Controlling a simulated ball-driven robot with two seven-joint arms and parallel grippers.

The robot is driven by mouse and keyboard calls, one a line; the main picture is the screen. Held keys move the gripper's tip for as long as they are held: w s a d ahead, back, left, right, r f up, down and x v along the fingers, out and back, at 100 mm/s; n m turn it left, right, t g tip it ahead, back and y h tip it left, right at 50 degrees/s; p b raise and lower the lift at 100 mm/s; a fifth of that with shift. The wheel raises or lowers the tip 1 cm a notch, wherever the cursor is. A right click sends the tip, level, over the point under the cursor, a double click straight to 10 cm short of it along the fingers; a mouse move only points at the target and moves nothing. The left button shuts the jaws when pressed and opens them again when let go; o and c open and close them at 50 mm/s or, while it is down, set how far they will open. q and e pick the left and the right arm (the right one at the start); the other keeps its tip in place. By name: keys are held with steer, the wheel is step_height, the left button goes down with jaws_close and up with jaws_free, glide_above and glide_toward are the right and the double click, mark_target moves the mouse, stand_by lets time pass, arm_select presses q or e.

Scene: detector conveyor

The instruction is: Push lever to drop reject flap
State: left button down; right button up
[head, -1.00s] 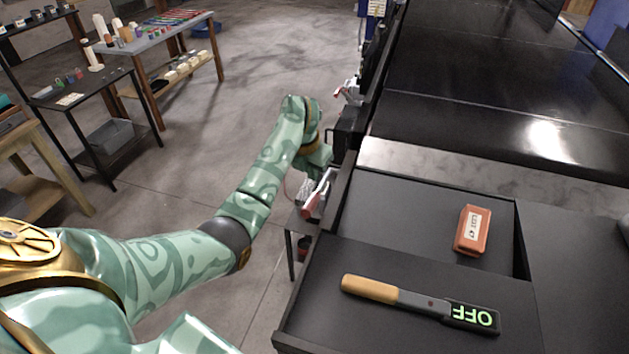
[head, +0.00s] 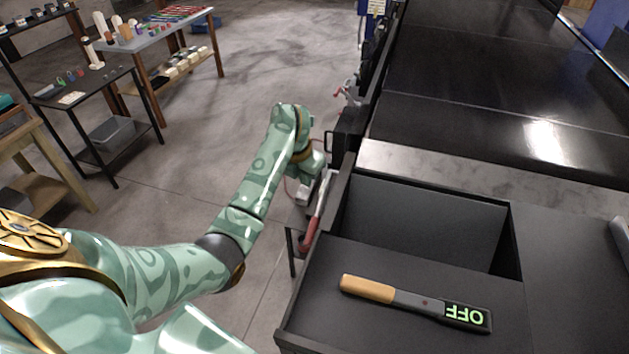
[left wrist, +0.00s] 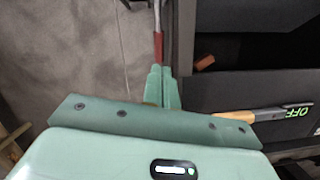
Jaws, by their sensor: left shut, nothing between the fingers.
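The lever (head: 311,232) is a metal rod with a red grip, beside the left edge of the black housing. It also shows in the left wrist view (left wrist: 158,45). My left gripper (left wrist: 160,72) is shut and empty, its fingertips at the lower end of the red grip; contact is unclear. An orange-red box (left wrist: 205,63) shows in the left wrist view, lying low by the opening.
A wooden-handled detector wand (head: 415,303) reading OFF lies on the black top in front of the opening. The conveyor belt (head: 450,130) runs behind. Tables with small items (head: 155,40) stand at the far left. The floor between is clear.

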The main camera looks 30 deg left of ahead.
arm_select(q)
steer(key=p+v, duration=0.1)
steer(key=v, duration=1.4)
steer(key=shift+s+r+p, duration=0.25)
steer(key=shift+p, duration=0.1)
stand_by(0.6)
